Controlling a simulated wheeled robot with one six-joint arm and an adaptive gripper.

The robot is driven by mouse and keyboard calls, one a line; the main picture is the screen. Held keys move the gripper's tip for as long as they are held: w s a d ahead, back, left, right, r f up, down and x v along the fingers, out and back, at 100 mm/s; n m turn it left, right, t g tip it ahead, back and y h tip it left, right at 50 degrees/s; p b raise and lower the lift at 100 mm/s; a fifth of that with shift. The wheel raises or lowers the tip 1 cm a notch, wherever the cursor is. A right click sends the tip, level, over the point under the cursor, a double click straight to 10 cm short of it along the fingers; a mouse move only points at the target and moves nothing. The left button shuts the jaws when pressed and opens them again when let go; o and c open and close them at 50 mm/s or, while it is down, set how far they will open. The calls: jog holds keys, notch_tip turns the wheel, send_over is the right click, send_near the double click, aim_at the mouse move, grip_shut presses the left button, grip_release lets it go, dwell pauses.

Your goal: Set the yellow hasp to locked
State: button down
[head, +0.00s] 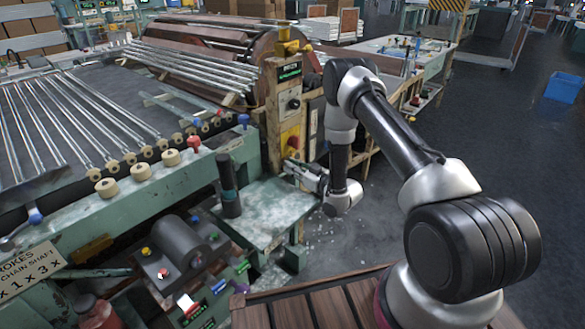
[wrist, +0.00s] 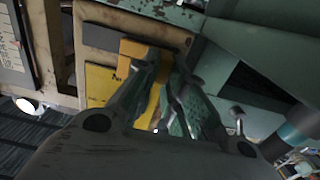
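The yellow hasp (wrist: 133,48) shows in the wrist view as an orange-yellow piece on a worn cream cabinet face. Part of it is hidden behind my gripper (wrist: 165,57), whose two fingers lie close in front of it with a narrow yellow strip between them. I cannot tell whether they touch or grip it. A flat yellow plate (wrist: 100,85) with dark lettering sits left of it. In the head view my gripper (head: 287,168) is at the lower part of the cream post (head: 273,110), below a yellow panel (head: 289,136) with a reddish knob.
A green metal table (head: 275,205) with a dark upright cylinder (head: 229,188) stands just left of my gripper. Dark floor (head: 390,215) to the right of the post is open.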

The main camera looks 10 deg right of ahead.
jog(key=shift+w+d, duration=0.85)
jog(key=shift+d, duration=0.3)
jog(key=c, duration=1.5)
grip_release()
jog(key=shift+d, duration=0.1)
jog(key=v, duration=1.2)
